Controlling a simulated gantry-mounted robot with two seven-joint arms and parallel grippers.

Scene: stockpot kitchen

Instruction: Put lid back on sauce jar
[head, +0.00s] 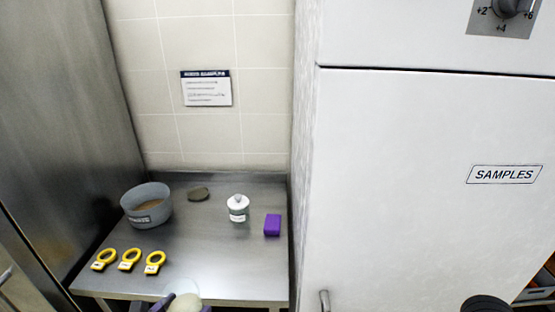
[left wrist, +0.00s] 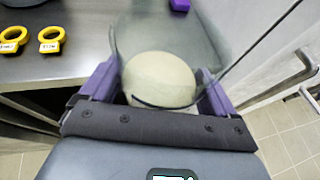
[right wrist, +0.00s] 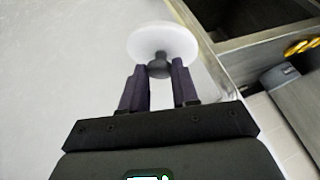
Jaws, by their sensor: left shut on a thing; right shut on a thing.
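My left gripper (head: 184,305) is at the bottom edge of the head view, by the front edge of the table. Its purple fingers are shut on the sauce jar (left wrist: 160,78), which shows a rounded beige body between them and a clear, glassy part around it; it also shows in the head view (head: 186,301). The jar's mouth cannot be made out. In the right wrist view, my right gripper (right wrist: 160,72) is shut on the dark knob of a round white lid (right wrist: 163,38). The lid is held apart from the jar. The right gripper's fingers do not show in the head view.
A white cabinet (head: 430,190) marked SAMPLES stands at right.

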